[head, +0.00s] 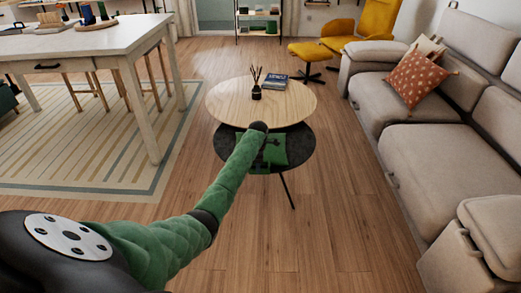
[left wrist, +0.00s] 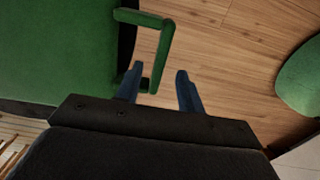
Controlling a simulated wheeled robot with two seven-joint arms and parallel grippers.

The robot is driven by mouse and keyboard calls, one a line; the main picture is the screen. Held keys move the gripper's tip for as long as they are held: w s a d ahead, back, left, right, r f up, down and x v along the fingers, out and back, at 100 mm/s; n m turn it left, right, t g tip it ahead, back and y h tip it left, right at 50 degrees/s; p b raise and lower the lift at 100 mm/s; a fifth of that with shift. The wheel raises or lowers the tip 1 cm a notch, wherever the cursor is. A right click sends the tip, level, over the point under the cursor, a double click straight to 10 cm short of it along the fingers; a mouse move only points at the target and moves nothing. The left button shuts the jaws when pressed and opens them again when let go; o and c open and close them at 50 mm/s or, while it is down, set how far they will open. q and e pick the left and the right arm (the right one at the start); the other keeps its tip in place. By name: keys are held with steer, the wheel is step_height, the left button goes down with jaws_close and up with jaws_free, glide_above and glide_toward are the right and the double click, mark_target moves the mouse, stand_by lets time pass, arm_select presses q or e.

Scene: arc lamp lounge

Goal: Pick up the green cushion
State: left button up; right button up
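A green, cushion-like thing (head: 276,150) lies on the dark lower tier of the coffee table, partly hidden by my left arm and hand. My left gripper (head: 265,136) is over this tier at the table's near edge; its fingers are too small to read there. In the left wrist view the two bluish fingers of my left gripper (left wrist: 158,88) stand apart. A thin green loop (left wrist: 165,50) reaches down between or behind them; contact is unclear. A broad green surface (left wrist: 55,50) fills the left side there. My right gripper is in neither view.
The round wooden tabletop (head: 225,102) holds a dark reed diffuser (head: 256,90) and books (head: 288,82). A grey sofa (head: 440,160) with an orange cushion (head: 415,80) stands right. A white table (head: 100,40) stands left. A rounded green thing (left wrist: 300,78) shows at the wrist view's right. Floor between is clear.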

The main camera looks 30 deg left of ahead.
arm_select(q)
step_height(320, 180, down, 5)
steer(key=shift+w+d, duration=0.15)
jaws_close()
